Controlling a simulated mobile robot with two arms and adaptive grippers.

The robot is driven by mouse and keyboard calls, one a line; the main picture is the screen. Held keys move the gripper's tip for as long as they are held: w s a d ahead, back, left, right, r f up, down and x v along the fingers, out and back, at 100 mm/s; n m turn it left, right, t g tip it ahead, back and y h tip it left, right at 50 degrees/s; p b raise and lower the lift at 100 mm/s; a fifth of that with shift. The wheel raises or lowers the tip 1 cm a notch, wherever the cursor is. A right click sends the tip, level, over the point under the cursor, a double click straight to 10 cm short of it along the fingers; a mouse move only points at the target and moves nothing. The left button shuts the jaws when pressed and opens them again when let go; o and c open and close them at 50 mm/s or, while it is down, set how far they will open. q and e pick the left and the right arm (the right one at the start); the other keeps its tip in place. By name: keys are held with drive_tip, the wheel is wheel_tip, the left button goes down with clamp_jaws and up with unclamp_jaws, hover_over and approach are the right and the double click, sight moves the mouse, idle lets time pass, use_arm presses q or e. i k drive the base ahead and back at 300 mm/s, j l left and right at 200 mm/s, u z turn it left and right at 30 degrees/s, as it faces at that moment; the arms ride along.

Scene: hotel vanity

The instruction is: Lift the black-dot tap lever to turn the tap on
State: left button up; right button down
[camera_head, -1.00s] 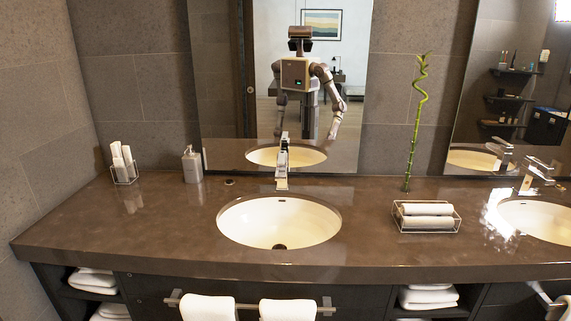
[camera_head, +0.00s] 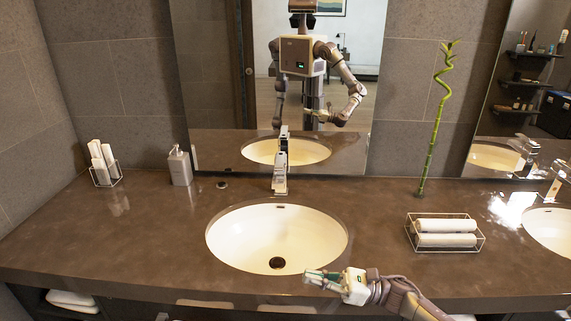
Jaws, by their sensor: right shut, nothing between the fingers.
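The chrome tap (camera_head: 281,165) stands upright behind the middle basin, against the mirror. Its lever is on top; a black dot on it is too small to make out. A second tap (camera_head: 556,182) stands at the right edge by another basin, partly cut off. My right gripper (camera_head: 311,277) is at the front edge of the middle basin, low and right of the drain, its fingers pointing left. It is shut and empty, well apart from the tap. My left gripper is not in view, apart from the mirror's reflection.
The white basin (camera_head: 240,238) lies open between my right gripper and the tap. A wire tray of rolled towels (camera_head: 446,240) and a bamboo stalk (camera_head: 432,130) are to the right. A soap dispenser (camera_head: 179,166) and a towel holder (camera_head: 103,163) stand at the left.

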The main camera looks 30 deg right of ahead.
sight(280, 161)
drive_tip(key=i+l, duration=1.05)
drive_tip(key=l, duration=0.2)
